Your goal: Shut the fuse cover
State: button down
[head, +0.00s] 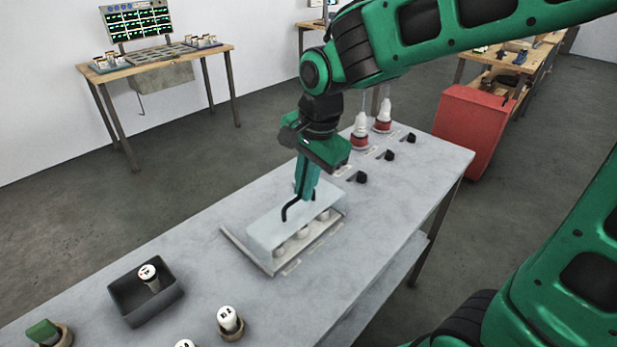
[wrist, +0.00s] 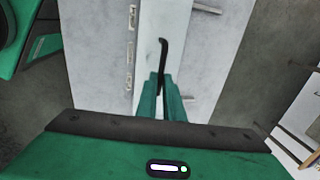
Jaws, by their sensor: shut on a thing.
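The pale fuse cover (head: 268,226) sits over a tray-like fuse base (head: 237,243) on the grey table. It is raised at the near side, and several white fuses (head: 302,233) show beneath its edge. A black hooked handle (head: 288,212) stands on the cover. My gripper (head: 304,196) comes down from above and is shut on the handle. In the wrist view the fingers (wrist: 166,100) are closed around the handle's lower part, and its bent tip (wrist: 163,43) sticks out past them. The cover's pale face (wrist: 178,25) lies behind. The cover's hinge is not clear to see.
A dark grey bin (head: 122,300) holding a labelled fuse stands to the left. A labelled fuse (head: 229,319) stands at the front. Black knobs (head: 358,177) and red-based white pieces (head: 360,131) are at the far right. The near-right tabletop is clear.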

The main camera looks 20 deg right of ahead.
aim_at(313, 213)
jog(key=shift+r, duration=0.1)
jog(key=c, duration=1.9)
grip_release()
notch_tip(313, 213, up, 10)
jog(key=s+d, duration=0.1)
jog(key=shift+s+d+r, duration=0.15)
jog(key=shift+s+r, duration=0.05)
jog(key=shift+s, duration=0.15)
jog(key=s+d+f+n, duration=0.1)
jog(key=s+d+f, duration=0.3)
jog(key=s+d, duration=0.2)
jog(key=s+d+f+n+g, duration=0.1)
jog(key=s+d+f+n, duration=0.1)
jog(key=s+d+f, duration=0.2)
jog(key=s+d+f+n+g+h, duration=0.1)
jog(key=s+d+f, duration=0.3)
jog(key=s+d, duration=0.5)
jog(key=d+n, duration=0.1)
jog(key=d, duration=0.6)
jog(key=shift+s+d+f, duration=0.15)
jog(key=shift+s, duration=0.1)
